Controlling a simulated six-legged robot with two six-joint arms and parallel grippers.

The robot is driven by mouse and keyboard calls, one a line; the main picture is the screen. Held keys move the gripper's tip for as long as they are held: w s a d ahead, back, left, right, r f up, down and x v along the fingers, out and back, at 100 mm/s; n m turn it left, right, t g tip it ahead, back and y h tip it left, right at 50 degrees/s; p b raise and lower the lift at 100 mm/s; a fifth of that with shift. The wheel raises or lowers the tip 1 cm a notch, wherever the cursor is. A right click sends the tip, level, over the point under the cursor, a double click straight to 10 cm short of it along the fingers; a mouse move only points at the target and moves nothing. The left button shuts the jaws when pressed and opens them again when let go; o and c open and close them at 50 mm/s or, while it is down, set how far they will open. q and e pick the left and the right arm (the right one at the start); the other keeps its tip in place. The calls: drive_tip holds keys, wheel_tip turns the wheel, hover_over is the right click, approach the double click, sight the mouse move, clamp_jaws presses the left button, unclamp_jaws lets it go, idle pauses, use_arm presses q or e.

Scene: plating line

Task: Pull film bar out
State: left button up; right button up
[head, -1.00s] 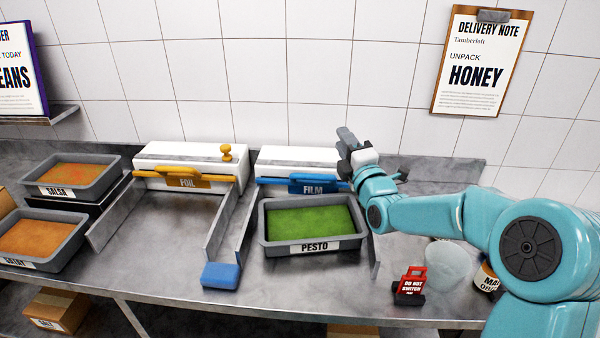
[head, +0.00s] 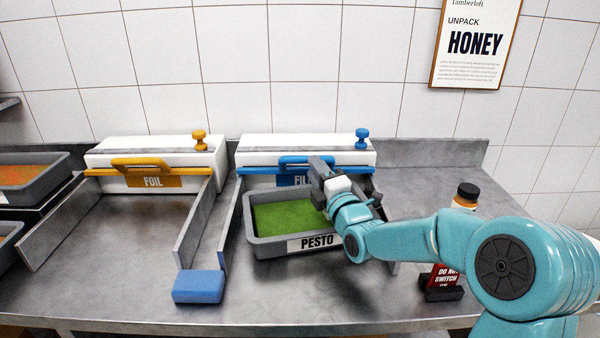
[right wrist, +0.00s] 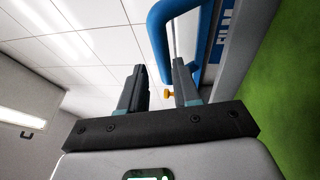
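The blue film bar (head: 257,170), with a raised loop handle and a partly covered FILM label, runs along the front of the white film box (head: 290,144). My right gripper (head: 318,172) is in front of the bar's right part and hides some of it. In the right wrist view the two fingers (right wrist: 158,85) are apart. The blue handle (right wrist: 158,38) shows beyond them, its near leg in line with the gap. I cannot tell whether a finger touches it. The green PESTO tray (head: 262,243) sits below the gripper. My left gripper is out of view.
Metal side walls (head: 230,215) flank the film bay. A blue block (head: 198,287) lies at the front of the divider. The FOIL box (head: 160,150) stands left.

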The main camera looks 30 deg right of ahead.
drive_tip(key=shift+s+f, duration=0.1)
drive_tip(key=shift+f, duration=0.3)
drive_tip(key=shift+r, duration=0.25)
drive_tip(key=p+x, duration=0.1)
drive_tip(key=x, duration=0.4)
drive_tip(key=shift+w, duration=0.3)
drive_tip(key=shift+p+x, duration=0.35)
drive_tip(key=shift+x, duration=0.55)
drive_tip(key=shift+s, duration=0.1)
drive_tip(key=shift+c, duration=1.2)
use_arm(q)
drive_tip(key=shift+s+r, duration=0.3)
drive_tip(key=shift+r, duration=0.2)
use_arm(e)
clamp_jaws()
